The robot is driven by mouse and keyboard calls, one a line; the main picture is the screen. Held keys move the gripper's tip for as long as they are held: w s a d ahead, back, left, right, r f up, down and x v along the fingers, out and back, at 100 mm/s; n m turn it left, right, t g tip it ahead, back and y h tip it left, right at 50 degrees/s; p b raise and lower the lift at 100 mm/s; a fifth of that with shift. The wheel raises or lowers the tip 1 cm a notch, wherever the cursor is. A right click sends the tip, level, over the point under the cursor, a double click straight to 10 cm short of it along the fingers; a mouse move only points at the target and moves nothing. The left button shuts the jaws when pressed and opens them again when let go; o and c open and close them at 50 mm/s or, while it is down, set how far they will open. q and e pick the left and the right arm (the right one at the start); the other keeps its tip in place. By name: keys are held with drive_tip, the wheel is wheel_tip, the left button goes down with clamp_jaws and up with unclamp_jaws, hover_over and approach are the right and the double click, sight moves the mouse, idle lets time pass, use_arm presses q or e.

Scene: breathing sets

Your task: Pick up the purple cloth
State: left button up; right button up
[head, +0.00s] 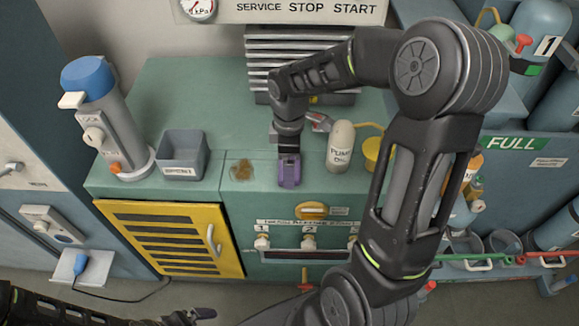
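The purple cloth (289,176) is at the front edge of the green counter, a small folded-looking shape directly under my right gripper (288,154). The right gripper points straight down and meets the top of the cloth. Its fingertips blend into the cloth, so I cannot tell whether they are closed on it, or whether the cloth is clear of the counter. My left gripper (196,314) is low at the bottom edge of the head view, far from the cloth and partly cut off.
On the green counter (160,82) are a brown spill (241,170), a grey bin (183,155), a blue-capped cylinder (112,125), a white pump oil bottle (340,147) and a yellow container (377,154). A grey finned unit (262,62) stands behind the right gripper.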

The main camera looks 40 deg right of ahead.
drive_tip(key=c, duration=0.3)
drive_tip(key=shift+c, duration=0.2)
wheel_tip(320, 180, up, 10)
idle(0.4)
idle(0.3)
